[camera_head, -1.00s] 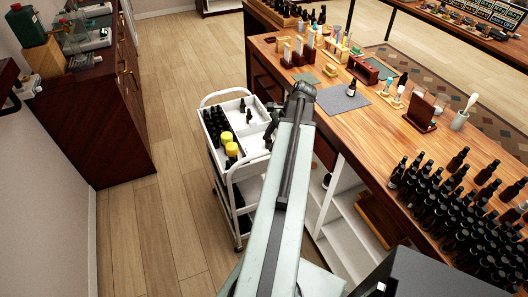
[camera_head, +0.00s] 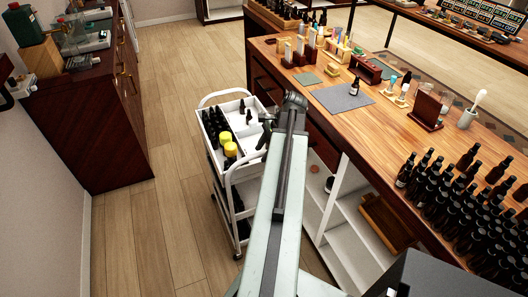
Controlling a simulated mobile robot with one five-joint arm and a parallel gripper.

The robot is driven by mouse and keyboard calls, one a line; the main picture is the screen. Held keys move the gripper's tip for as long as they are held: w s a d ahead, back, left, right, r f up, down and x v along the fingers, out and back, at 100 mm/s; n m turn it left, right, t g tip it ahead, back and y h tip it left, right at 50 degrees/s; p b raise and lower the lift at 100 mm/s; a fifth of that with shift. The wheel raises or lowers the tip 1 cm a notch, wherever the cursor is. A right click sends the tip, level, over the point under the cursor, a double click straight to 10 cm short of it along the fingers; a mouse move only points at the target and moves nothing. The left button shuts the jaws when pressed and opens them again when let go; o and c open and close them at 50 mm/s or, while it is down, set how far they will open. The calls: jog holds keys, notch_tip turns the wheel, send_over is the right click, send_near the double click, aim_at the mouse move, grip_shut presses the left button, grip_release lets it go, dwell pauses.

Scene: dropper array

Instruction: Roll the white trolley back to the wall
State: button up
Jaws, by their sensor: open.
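The white trolley (camera_head: 243,166) stands on the wooden floor in the middle of the view, close beside the long wooden bench. Its top tray holds dark bottles and two yellow-capped ones, and a lower shelf shows below. My gripper (camera_head: 265,130) is open at the end of my arm, over or beside the trolley's right edge. My arm hides part of that side, and I cannot tell whether the gripper touches the trolley. A pale wall (camera_head: 45,190) runs along the left.
The wooden bench (camera_head: 330,95) fills the right, with many dark bottles and open white shelves (camera_head: 345,215) below. A dark red cabinet (camera_head: 105,140) stands against the left wall. Bare floor (camera_head: 160,215) lies between the cabinet and the trolley.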

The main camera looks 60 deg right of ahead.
grip_shut()
jog(key=shift+s, duration=0.1)
dwell(1.2)
